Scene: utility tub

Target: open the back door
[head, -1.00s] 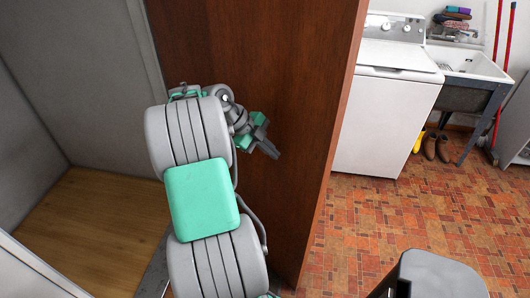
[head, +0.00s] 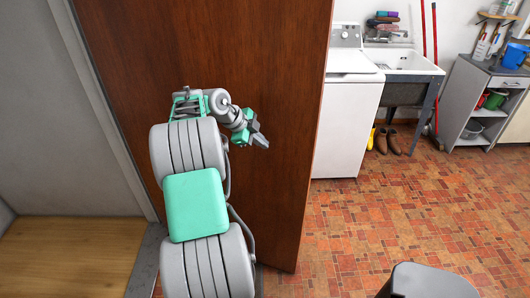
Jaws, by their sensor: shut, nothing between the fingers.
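The back door (head: 285,60) is a reddish-brown wooden panel in the head view. It stands ajar, its free edge at the right, with the laundry room showing past that edge. My gripper (head: 262,142) is in front of the door's face, right of the panel's middle, and points toward the right and down. Its fingers are shut and empty. I cannot tell whether it touches the panel. My arm hides the lower left part of the door. No handle shows.
A white washing machine (head: 347,115) and a utility sink (head: 405,62) stand beyond the door. Brown boots (head: 388,142) are under the sink. A grey cabinet (head: 478,100) is at the right. The brick-patterned floor (head: 400,220) is mostly clear. A grey wall (head: 40,130) is at the left.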

